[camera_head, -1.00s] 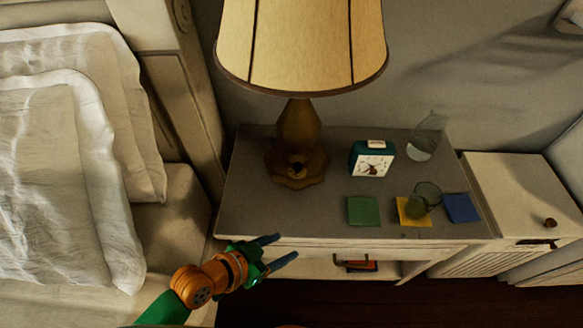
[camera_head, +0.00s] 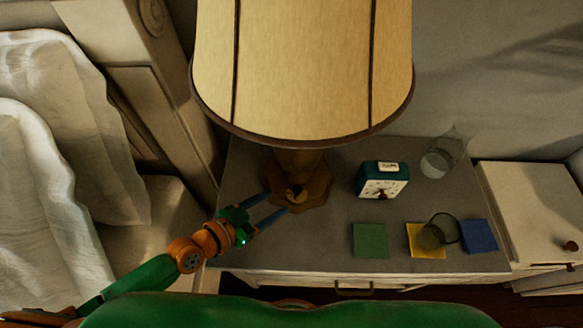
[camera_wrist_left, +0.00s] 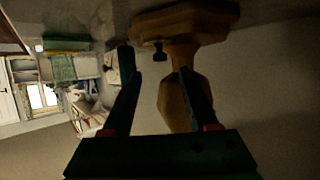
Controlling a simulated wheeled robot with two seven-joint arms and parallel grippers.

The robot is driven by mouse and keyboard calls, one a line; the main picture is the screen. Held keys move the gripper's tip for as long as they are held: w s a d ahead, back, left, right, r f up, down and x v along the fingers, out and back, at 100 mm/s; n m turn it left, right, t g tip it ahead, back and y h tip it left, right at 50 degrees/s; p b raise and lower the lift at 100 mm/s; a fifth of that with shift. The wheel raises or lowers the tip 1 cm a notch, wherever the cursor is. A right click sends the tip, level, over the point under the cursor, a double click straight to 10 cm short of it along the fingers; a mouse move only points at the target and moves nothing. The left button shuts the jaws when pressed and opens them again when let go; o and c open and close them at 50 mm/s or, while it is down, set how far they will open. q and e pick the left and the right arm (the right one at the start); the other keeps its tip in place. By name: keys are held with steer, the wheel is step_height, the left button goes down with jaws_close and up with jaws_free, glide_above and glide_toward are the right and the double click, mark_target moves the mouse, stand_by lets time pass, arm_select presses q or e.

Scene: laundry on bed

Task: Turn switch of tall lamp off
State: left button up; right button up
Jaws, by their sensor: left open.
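The tall lamp has a large cream shade (camera_head: 300,70) with dark trim and a brown base (camera_head: 314,190) on the nightstand. Its small switch knob (camera_head: 294,192) is on the front of the base; in the left wrist view a dark knob (camera_wrist_left: 160,50) projects from the wooden base (camera_wrist_left: 205,22). My left gripper (camera_head: 277,203) is open and empty, its two blue fingers pointing at the front left of the base. In the wrist view the knob lies just beyond the gap between the fingertips (camera_wrist_left: 158,75). Contact cannot be made out. My right gripper is not in view.
The grey nightstand top (camera_head: 310,235) also holds a teal clock (camera_head: 382,180), a clear glass vessel (camera_head: 443,155), green (camera_head: 370,241), yellow (camera_head: 422,252) and blue (camera_head: 479,236) squares, and a dark glass (camera_head: 438,232) on the yellow one. The bed is at left; a white cabinet (camera_head: 525,205) at right.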

mark_target(296, 190)
arm_select(q)
steer(key=shift+w+d+f, duration=0.2)
steer(key=shift+w+d, duration=0.05)
steer(key=shift+w, duration=0.25)
steer(key=shift+w+d+f, duration=0.15)
steer(key=shift+w+d, duration=0.05)
steer(key=shift+w, duration=0.3)
steer(key=x, duration=0.3)
steer(key=b+x, duration=0.1)
steer(key=shift+s+d, duration=0.1)
steer(key=shift+d, duration=0.45)
steer(key=shift+f, duration=0.15)
jaws_close()
steer(key=n+y+p, duration=0.1)
steer(key=p, duration=0.1)
steer(key=n+t+p, duration=0.1)
steer(key=p, duration=0.1)
steer(key=r+n+t+y+p, duration=0.1)
steer(key=p, duration=0.1)
steer(key=shift+s+d+y, duration=0.1)
steer(key=shift+d+y, duration=0.2)
steer(key=shift+d+f+n+t+y+p, duration=0.1)
steer(key=shift+f+n+t+y+p, duration=0.1)
steer(key=shift+n+t+y+p, duration=0.3)
steer(key=shift+f+n+y, duration=0.2)
steer(key=shift+n+y, duration=0.1)
steer(key=shift+y, duration=0.2)
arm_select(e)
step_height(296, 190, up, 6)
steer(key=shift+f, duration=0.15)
